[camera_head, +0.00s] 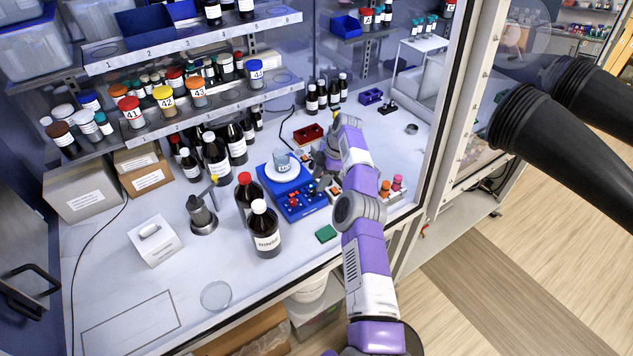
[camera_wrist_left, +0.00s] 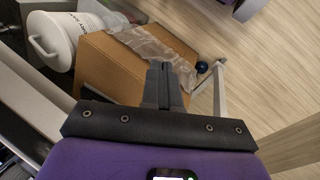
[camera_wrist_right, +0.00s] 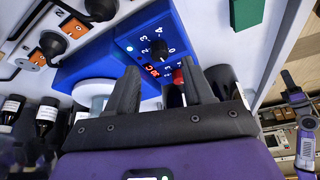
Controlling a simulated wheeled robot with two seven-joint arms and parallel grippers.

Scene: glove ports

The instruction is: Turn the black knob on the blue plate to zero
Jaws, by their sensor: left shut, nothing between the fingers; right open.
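The blue plate (camera_wrist_right: 150,40) is the sloped front of a blue device, with white scale numbers in the right wrist view. Its black knob (camera_wrist_right: 158,49) stands in the middle of the scale, just beyond my right fingertips. Which number it points to is too small to tell. The blue device (camera_head: 299,204) also shows in the head view, right of the bottles. My right gripper (camera_wrist_right: 158,70) is open and empty, with the knob seen between and beyond its fingers; it reaches over the device's right side. My left gripper (camera_wrist_left: 165,68) is shut and empty, away from the bench.
A white pan with a beaker (camera_head: 281,162) sits on the device. A red-capped bottle (camera_head: 246,191) and a white-capped bottle (camera_head: 264,231) stand close on its left. A white panel with black knobs and orange labels (camera_wrist_right: 70,40) lies beside it. A cardboard box (camera_wrist_left: 110,75) is near my left gripper.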

